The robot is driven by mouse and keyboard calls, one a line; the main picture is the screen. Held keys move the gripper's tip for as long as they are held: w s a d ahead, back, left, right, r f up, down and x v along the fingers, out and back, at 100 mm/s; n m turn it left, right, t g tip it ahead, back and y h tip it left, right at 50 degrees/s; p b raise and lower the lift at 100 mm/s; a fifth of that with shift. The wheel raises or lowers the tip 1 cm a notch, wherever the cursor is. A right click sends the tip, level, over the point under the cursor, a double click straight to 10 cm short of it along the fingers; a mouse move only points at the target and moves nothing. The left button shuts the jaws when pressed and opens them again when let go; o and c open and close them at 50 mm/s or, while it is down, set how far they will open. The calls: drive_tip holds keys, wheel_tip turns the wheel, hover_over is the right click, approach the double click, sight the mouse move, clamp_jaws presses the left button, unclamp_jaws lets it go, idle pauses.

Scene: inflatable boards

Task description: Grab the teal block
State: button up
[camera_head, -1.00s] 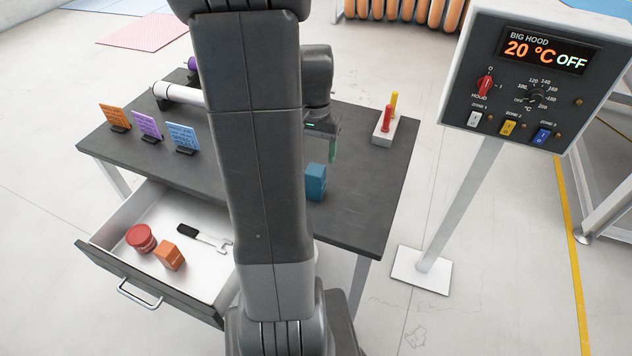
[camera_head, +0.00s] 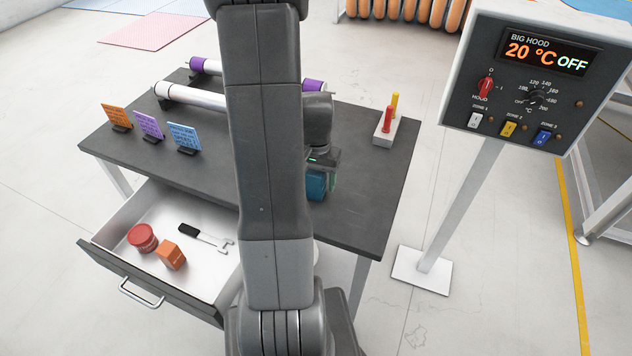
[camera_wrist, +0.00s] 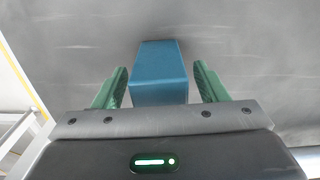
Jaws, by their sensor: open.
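The teal block (camera_head: 316,184) stands on the dark table top near its front edge, partly hidden by my gripper (camera_head: 324,178) in the head view. In the wrist view the block (camera_wrist: 159,75) lies between the two green fingers of my gripper (camera_wrist: 160,88). The fingers are apart, with a visible gap on each side of the block. My gripper is open and holds nothing.
A white holder (camera_head: 385,137) with red and yellow rods stands at the table's right. A control panel (camera_head: 540,75) stands beyond.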

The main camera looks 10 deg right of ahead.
drive_tip(key=c, duration=1.2)
